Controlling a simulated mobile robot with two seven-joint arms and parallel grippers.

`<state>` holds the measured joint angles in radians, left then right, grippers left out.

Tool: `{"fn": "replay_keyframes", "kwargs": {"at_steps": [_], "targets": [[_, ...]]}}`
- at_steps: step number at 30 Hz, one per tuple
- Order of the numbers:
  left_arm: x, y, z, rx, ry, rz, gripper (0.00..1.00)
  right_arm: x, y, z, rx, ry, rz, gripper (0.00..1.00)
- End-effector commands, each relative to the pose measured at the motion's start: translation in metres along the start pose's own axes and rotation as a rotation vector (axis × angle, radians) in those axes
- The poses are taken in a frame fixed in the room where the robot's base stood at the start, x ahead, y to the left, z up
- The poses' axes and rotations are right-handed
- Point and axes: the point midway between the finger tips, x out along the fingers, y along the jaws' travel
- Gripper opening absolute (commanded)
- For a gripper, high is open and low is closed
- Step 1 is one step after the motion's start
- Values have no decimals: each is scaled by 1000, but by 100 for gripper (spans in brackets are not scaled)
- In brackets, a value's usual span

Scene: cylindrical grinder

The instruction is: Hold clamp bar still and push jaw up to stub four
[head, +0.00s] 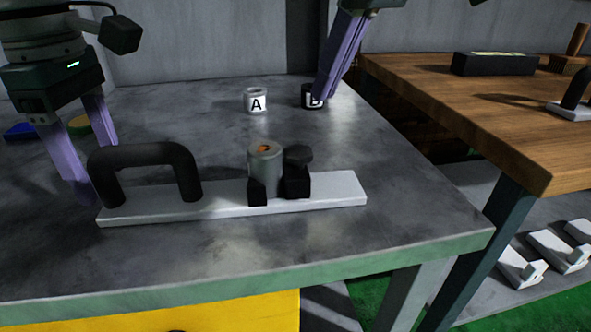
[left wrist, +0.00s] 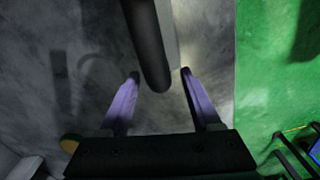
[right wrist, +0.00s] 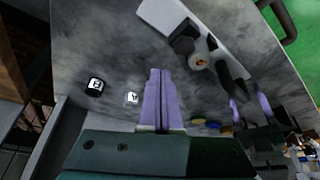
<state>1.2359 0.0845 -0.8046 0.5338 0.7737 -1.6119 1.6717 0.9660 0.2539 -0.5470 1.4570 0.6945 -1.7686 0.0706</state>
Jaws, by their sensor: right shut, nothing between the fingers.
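The white clamp bar (head: 225,208) lies on the grey metal table with a black arched handle (head: 145,158) at its left end. I cannot tell any stub number. My left gripper (head: 95,170) is open at the handle's left end; in the left wrist view the handle (left wrist: 148,45) reaches between its spread fingers, with gaps showing. My right gripper (head: 325,95) is shut and empty, behind and above the bar.
A white cup marked A (head: 256,100) and a dark cup marked B (head: 307,96) stand behind the bar; my right fingers partly cover B. Blue and yellow discs (head: 78,125) lie at the left. A wooden table (head: 470,110) stands to the right across a gap.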

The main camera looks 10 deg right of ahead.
Motion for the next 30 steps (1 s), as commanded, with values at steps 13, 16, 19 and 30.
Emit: {"fn": "replay_keyframes", "kwargs": {"at_steps": [13,16,19,30], "targets": [[-18,1,0,1,-3,3,68,0,0,0,0,0,0,0],[-40,1,0,0,-1,5,68,0,0,0,0,0,0,0],[-64,1,0,0,-2,5,68,0,0,0,0,0,0,0],[-118,0,0,1,-1,0,68,0,0,0,0,0,0,0]]}}
